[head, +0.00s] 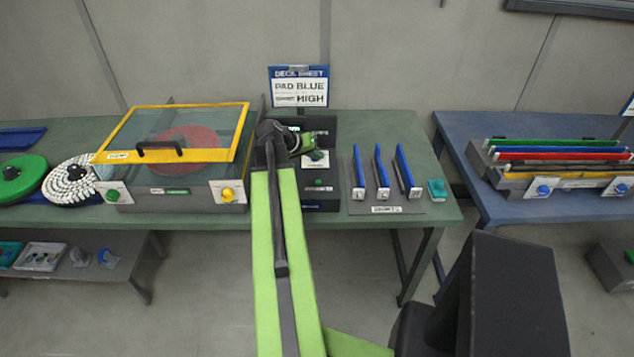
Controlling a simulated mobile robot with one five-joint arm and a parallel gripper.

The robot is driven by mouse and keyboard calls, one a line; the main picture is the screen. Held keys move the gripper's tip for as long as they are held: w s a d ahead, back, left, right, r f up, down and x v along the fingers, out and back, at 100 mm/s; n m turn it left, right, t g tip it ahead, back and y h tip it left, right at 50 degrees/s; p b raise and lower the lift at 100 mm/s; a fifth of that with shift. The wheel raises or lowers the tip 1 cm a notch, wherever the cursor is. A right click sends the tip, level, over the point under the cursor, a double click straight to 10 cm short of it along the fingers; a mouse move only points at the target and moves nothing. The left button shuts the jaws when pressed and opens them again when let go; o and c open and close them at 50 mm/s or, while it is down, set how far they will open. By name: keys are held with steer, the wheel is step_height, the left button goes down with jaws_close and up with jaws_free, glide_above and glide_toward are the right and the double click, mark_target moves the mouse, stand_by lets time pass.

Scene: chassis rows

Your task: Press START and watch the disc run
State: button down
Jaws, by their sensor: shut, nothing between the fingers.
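The sanding-type machine (168,200) stands on the green bench at left, its yellow-framed clear lid (240,135) down. A reddish disc (190,138) shows through the lid; I cannot tell whether it turns. No START lettering is readable. My gripper (314,151) is shut and empty, right of the machine, above a dark box (320,204) with a pale plate and a small green mark. My arm hides part of that box.
A deck sheet (298,87) reads "PAD BLUE" and "HIGH". A rack of blue upright pieces (383,175) and a teal block (437,189) stand to the right. A green disc (20,178) and a white beaded disc (70,182) lie at left. A blue table (500,128) stands at right.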

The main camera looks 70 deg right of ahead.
mark_target(316, 183)
step_height(316, 183, down, 9)
steer(key=b, duration=0.8)
steer(key=shift+r, duration=0.15)
stand_by(1.4)
steer(key=shift+f+b, duration=0.35)
steer(key=shift+b, duration=0.2)
